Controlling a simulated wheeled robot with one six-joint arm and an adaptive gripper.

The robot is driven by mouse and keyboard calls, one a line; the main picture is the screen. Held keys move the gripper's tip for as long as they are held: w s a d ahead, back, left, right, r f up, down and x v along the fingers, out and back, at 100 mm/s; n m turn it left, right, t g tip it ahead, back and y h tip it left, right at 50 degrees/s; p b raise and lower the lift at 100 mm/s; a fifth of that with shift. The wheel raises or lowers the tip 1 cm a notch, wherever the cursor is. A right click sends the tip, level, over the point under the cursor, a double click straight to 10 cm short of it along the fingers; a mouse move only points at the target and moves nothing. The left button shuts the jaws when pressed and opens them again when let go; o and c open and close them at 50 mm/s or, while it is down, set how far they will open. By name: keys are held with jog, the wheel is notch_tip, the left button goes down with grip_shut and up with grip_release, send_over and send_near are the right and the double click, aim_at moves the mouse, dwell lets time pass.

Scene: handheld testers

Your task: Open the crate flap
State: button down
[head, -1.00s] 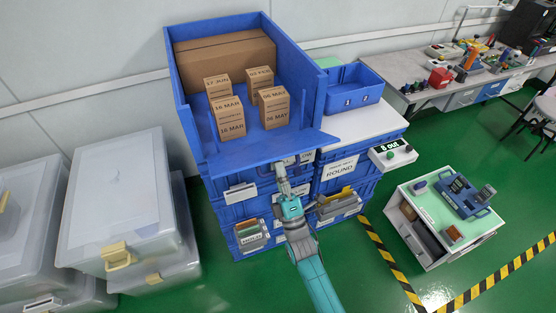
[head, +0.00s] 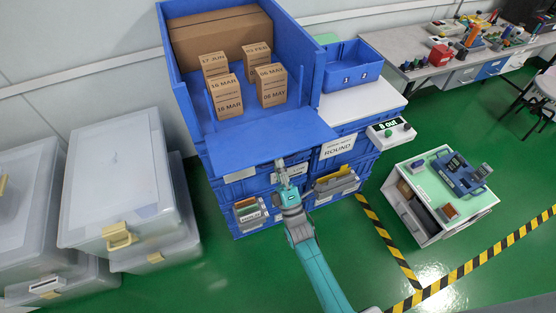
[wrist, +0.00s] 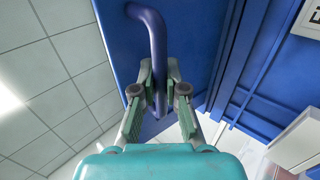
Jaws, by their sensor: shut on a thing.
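The large blue crate (head: 184,105) stands open at the front on top of stacked blue bins. Its flap (head: 255,148) is swung outward at the front, sloping out and down from the crate floor. In the wrist view the flap's blue panel (wrist: 190,35) fills the upper middle, with a curved blue handle (wrist: 152,28) on it. My gripper (head: 281,168) is at the flap's front edge; in the wrist view its fingers (wrist: 159,88) are closed around the handle's bar. In the head view the handle is hidden.
Several small cartons (head: 226,97) and a long carton (head: 220,40) stand in the crate. Grey lidded tubs (head: 125,180) are at left. A low white cabinet (head: 450,200) stands at right. Green floor is clear in front.

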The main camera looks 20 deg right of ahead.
jog(key=c, duration=1.2)
grip_release()
jog(key=shift+s+f, duration=0.1)
jog(key=v, duration=1.1)
jog(key=shift+s+f, duration=0.25)
jog(key=shift+s, duration=0.1)
